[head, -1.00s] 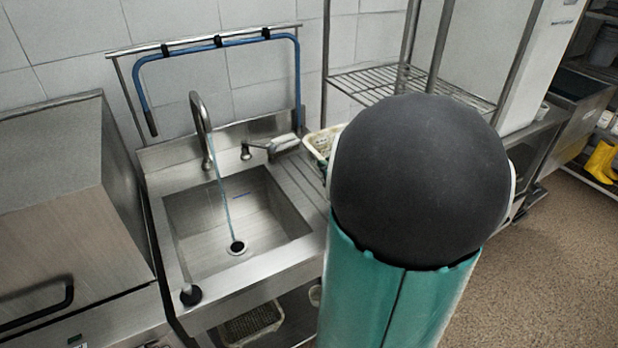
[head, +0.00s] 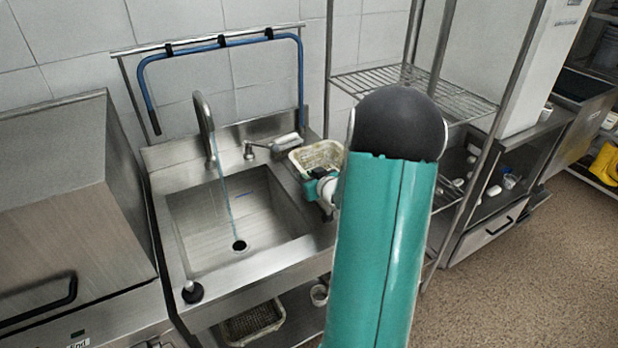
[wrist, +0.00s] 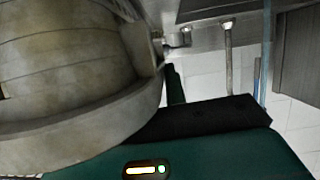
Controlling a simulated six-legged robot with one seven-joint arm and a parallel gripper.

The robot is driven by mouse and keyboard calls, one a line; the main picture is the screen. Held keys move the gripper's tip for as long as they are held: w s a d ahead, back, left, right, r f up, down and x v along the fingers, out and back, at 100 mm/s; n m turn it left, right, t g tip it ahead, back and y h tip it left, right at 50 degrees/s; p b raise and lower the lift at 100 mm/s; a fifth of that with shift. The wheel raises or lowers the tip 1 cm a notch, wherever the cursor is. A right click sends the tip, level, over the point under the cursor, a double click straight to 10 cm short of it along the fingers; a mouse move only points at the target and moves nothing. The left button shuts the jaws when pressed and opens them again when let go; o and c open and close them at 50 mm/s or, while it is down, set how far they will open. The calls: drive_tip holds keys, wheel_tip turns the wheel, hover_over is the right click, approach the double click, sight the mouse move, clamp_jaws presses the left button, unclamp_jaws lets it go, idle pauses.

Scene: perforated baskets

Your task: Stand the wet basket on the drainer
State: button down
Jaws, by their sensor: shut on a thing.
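The basket (head: 318,156) is a pale, dirty-white perforated basket at the back right of the sink, over the ridged drainer (head: 287,178). In the head view I cannot tell whether its base touches the drainer. My gripper (head: 318,174) is at the basket's near side, shut on it, partly hidden by my teal arm. In the wrist view the basket (wrist: 70,75) fills the left, large and close, with its rim beside a dark finger of my gripper (wrist: 185,118).
Water runs from the tap (head: 205,125) into the sink basin (head: 235,225). A wire shelf rack (head: 415,90) stands to the right. Another basket (head: 252,322) sits on the shelf under the sink.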

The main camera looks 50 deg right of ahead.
drive_tip(key=shift+f, duration=0.2)
drive_tip(key=c, duration=1.5)
unclamp_jaws()
drive_tip(key=shift+o, duration=0.2)
